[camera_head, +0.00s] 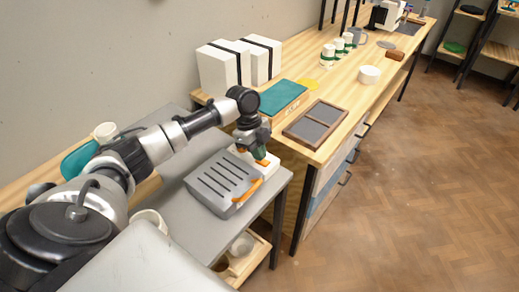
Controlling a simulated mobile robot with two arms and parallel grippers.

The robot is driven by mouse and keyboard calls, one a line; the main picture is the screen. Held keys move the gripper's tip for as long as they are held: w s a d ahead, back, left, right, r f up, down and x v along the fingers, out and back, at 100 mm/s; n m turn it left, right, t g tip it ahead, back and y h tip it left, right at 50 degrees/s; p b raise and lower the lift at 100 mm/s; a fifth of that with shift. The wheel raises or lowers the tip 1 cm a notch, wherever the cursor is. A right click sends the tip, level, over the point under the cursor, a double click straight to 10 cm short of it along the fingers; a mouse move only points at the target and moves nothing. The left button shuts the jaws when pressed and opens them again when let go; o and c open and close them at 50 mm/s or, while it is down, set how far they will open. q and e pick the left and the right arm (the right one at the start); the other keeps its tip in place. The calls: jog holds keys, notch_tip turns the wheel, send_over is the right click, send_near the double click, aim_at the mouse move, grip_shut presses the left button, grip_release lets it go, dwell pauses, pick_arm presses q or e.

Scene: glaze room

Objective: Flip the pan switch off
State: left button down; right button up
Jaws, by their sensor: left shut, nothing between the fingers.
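A grey slotted pan-like unit (215,182) with an orange handle (247,190) sits on the grey side table. Beside its far right corner is a small white box (270,168) with an orange part on top, which looks like the switch. My left gripper (261,157) is shut and empty, pointing down right over this white box. Its fingertips partly hide the top of the box. I cannot tell whether they touch the switch or which way it is set. My right gripper is not in view.
The grey side table (176,219) adjoins a long wooden bench (338,90). On the bench are a green-topped box (283,96), a dark framed tray (316,124), a white bowl (369,75) and white boxes (217,68). The floor at right is clear.

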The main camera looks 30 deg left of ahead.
pick_arm(q)
jog(key=shift+d+r, duration=0.1)
jog(key=shift+d, duration=0.05)
jog(key=shift+d+r+p, duration=0.25)
jog(key=shift+d+p, duration=0.25)
jog(key=shift+p, duration=0.25)
jog(key=shift+d, duration=0.2)
jog(key=shift+a+r, duration=0.15)
jog(key=shift+r, duration=0.05)
jog(key=v, duration=1)
jog(key=shift+r+b, duration=0.2)
jog(key=shift+b, duration=0.15)
jog(key=shift+f, duration=0.1)
